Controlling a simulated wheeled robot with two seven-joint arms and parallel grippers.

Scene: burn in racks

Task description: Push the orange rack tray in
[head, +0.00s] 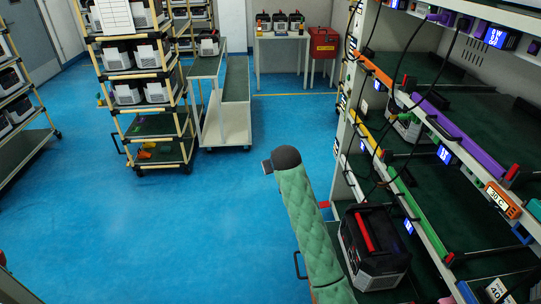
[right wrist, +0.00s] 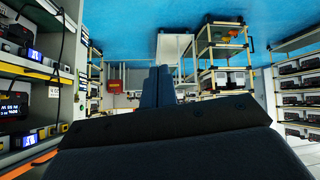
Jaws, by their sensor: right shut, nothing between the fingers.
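The orange rack tray (head: 376,71) shows as an orange front strip on the upper shelf of the right-hand rack in the head view. How far it stands out from the shelf is hard to tell. An orange strip (right wrist: 30,166) also shows at the lower left of the right wrist view; I cannot tell if it is the same tray. My right arm, in green padding, stands in front of the rack in the head view, apart from the orange strip. My right gripper (right wrist: 158,84) is shut and empty, its dark fingers pointing away over open space. My left gripper is not in view.
Purple (head: 455,136) and green (head: 405,200) strips front other rack trays. Black cables hang before the rack. A black device with a red handle (head: 372,245) sits low. A wheeled shelf (head: 150,124) and trolley (head: 233,115) stand farther off. The blue floor (head: 190,220) is mostly clear.

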